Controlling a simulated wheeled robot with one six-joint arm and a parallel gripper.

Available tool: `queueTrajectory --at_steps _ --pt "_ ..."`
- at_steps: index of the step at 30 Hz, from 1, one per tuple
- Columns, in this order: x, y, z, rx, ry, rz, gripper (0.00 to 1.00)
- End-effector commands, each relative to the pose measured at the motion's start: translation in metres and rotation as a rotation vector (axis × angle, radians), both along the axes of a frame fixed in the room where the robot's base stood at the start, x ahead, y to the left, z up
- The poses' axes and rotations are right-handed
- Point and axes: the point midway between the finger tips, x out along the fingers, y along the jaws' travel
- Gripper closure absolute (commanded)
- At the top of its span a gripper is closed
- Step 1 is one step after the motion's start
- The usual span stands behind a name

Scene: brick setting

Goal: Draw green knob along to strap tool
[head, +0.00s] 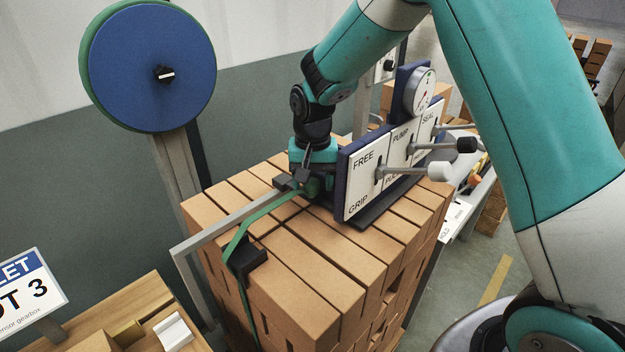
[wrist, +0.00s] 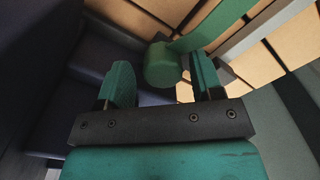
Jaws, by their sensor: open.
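The green knob (wrist: 163,66) sits between the two green finger pads of my gripper (wrist: 162,75) in the wrist view, with a gap on each side. My gripper is open. In the head view my gripper (head: 303,180) is low over the brick stack, against the left end of the strap tool, and largely hides the knob. The green strap (head: 262,212) runs from the knob area down over a black corner piece (head: 246,258). The strap tool (head: 352,190) is a dark block with white panels marked FREE, GRIP, PUMP and SEAL, on top of the bricks.
The brick stack (head: 318,265) fills the middle. A grey rail (head: 228,222) runs along the strap. A blue reel (head: 150,68) stands back left.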

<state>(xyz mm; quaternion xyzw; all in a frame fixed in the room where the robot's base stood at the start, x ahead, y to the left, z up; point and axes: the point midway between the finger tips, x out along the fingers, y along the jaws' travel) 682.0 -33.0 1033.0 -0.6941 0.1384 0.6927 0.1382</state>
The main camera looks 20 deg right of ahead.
Motion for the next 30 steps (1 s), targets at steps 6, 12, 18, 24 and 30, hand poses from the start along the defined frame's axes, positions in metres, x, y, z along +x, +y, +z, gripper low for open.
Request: queueTrajectory --at_steps 6,12,18,24,30 --pt "-0.001 -0.001 -0.001 -0.001 0.004 -0.001 0.37" --pt "-0.001 0.000 -0.001 -0.001 0.004 -0.001 0.37" --pt "0.000 0.000 0.003 -0.001 0.001 0.000 0.37" --pt "0.001 0.000 0.035 0.001 -0.005 0.000 0.37" --pt "0.000 0.000 0.087 0.001 -0.006 0.000 0.37"
